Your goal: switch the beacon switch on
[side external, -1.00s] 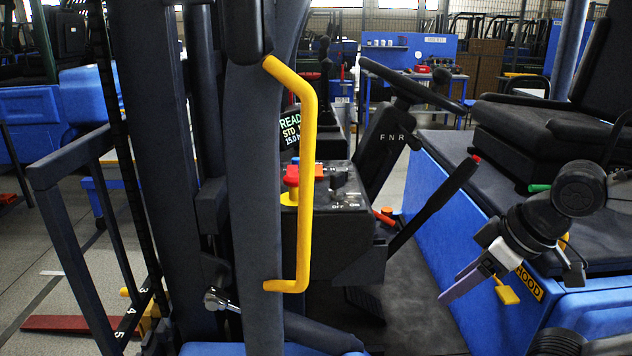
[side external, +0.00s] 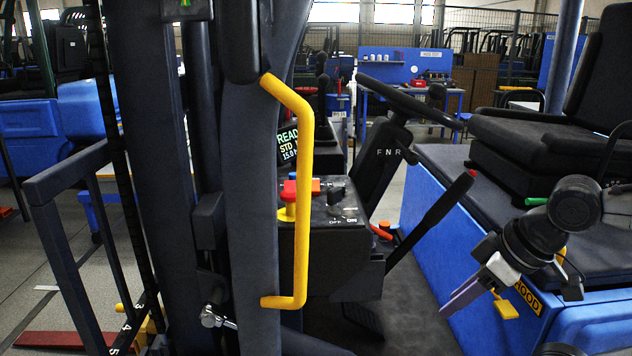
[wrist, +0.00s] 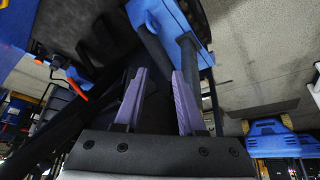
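A dark switch (side external: 335,196) with OFF and ON marked below it stands on top of the black console in the side view. It is small there, and I cannot tell its position or confirm that it is the beacon switch. My gripper (side external: 448,311) is right of the console and lower, well apart from it, beside the blue body panel. Its purple fingers point down and left. In the wrist view my gripper (wrist: 160,76) is open, with a clear gap between its fingers and nothing held. The switch cannot be made out in the wrist view.
A red button (side external: 289,190) on a yellow base is left of the switch. A yellow grab handle (side external: 305,200) stands in front of the console's left side. A red-tipped lever (side external: 432,220) rises between console and gripper. The steering wheel (side external: 420,105) and seat (side external: 545,135) are behind.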

